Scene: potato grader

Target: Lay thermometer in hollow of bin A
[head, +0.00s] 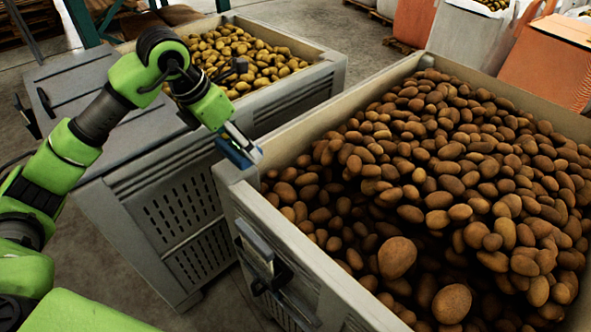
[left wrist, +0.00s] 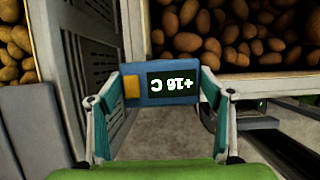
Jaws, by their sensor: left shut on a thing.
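My left gripper (head: 243,148) is shut on a blue thermometer (head: 232,153), held at the near-left corner of the large bin (head: 300,250) of brown potatoes. In the left wrist view the thermometer (left wrist: 140,98) sits between the two fingertips (left wrist: 172,88). Its dark display reads +16 C upside down, with a yellow patch beside it. No letter shows on this bin, so I cannot tell if it is bin A. Its potatoes form a heap that drops into a darker, lower area at the near side. My right gripper is not in view.
A second grey bin (head: 292,88) of yellowish potatoes stands behind to the left, beside a grey closed surface (head: 100,75). A narrow floor gap separates the bins. Orange (head: 545,65) and white sacks stand at the back right.

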